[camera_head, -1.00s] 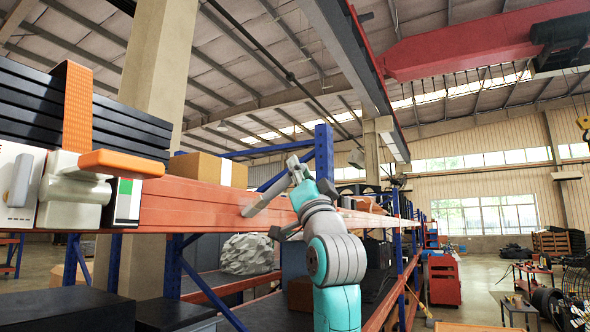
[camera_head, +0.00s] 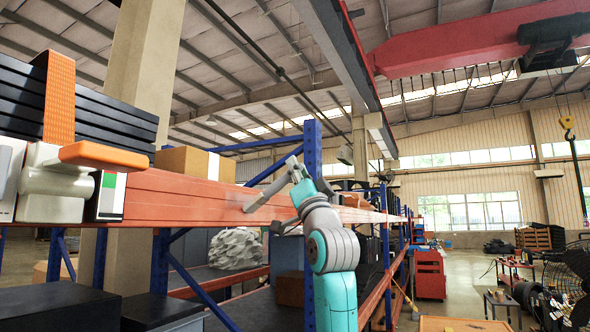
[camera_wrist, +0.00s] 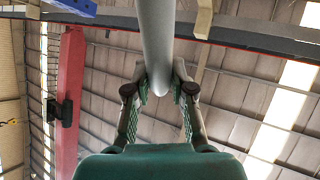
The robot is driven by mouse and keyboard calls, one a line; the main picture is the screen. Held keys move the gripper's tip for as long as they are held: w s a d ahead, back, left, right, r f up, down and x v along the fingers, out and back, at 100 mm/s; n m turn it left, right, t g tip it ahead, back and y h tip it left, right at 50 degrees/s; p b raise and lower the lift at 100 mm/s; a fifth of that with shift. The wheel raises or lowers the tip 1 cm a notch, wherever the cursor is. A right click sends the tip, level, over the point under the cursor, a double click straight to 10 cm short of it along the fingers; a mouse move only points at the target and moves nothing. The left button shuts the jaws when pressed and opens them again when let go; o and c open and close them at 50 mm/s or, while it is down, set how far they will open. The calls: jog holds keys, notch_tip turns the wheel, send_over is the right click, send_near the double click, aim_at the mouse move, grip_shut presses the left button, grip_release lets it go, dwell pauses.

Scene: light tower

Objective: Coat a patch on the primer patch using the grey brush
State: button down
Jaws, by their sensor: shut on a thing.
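The grey brush (camera_head: 268,189) is in my gripper (camera_head: 297,170), slanting down and left from it. Its lower end overlaps the orange-red rack beam (camera_head: 180,200) in the head view; I cannot tell whether it touches. In the wrist view my gripper (camera_wrist: 160,86) is shut on the brush's smooth grey handle (camera_wrist: 157,40), which runs up out of the picture.
Black bars under an orange strap (camera_head: 59,100), with a grey and orange clamp (camera_head: 70,180), are at the left. A cardboard box (camera_head: 190,163) sits behind the beam. A blue post (camera_head: 312,150) stands just behind my gripper.

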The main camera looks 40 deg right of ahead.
jog(key=d, duration=0.1)
jog(key=w+d, duration=0.1)
jog(key=d+r, duration=0.1)
jog(key=shift+w+d, duration=0.2)
jog(key=shift+d, duration=0.1)
jog(key=shift+s+a, duration=2)
jog(key=shift+a, duration=3.6)
jog(key=w+d+r, duration=0.1)
jog(key=w+d, duration=0.3)
jog(key=d, duration=0.7)
jog(key=shift+w+d, duration=0.1)
jog(key=s+d, duration=0.2)
jog(key=s, duration=0.3)
jog(key=shift+s, duration=0.35)
